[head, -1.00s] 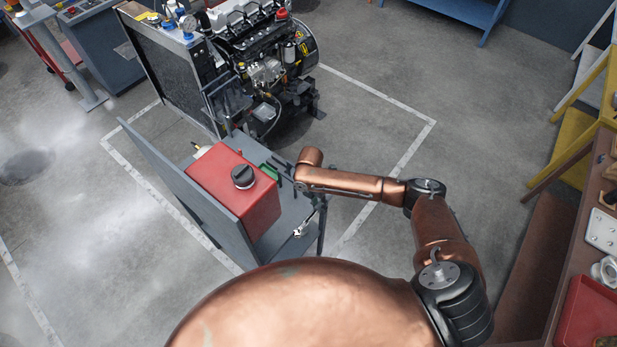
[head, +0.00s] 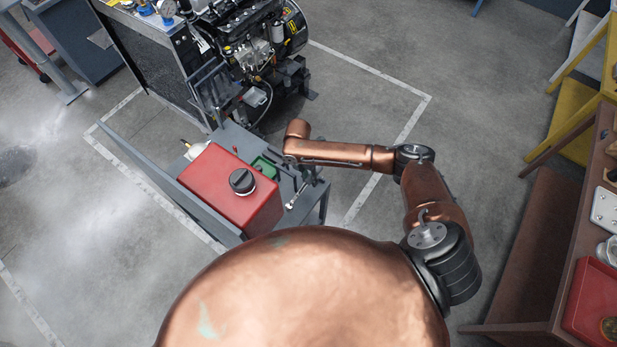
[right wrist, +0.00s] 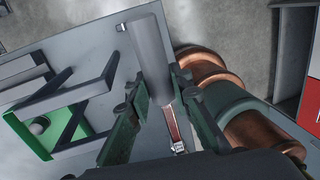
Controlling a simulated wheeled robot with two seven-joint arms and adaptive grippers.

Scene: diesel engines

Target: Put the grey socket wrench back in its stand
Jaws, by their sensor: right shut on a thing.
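My right gripper (right wrist: 160,78) is shut on the grey socket wrench (right wrist: 149,50). Its grey cylindrical part lies between the two dark green fingers; a reddish strip and a silvery end show nearer the camera. In the head view my right gripper (head: 289,172) is over the right part of the grey cart, small and mostly hidden by my wrist. A green block with dark grey bars, apparently the stand (right wrist: 40,125), is on the cart left of the gripper; its green part also shows in the head view (head: 265,167). My left gripper is not in view.
A red tank (head: 215,175) with a black cap stands on the grey cart (head: 315,190), left of the gripper. A diesel engine (head: 250,55) stands behind the cart. A workbench (head: 560,270) with a red tray (head: 590,310) is at the right. The floor between is clear.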

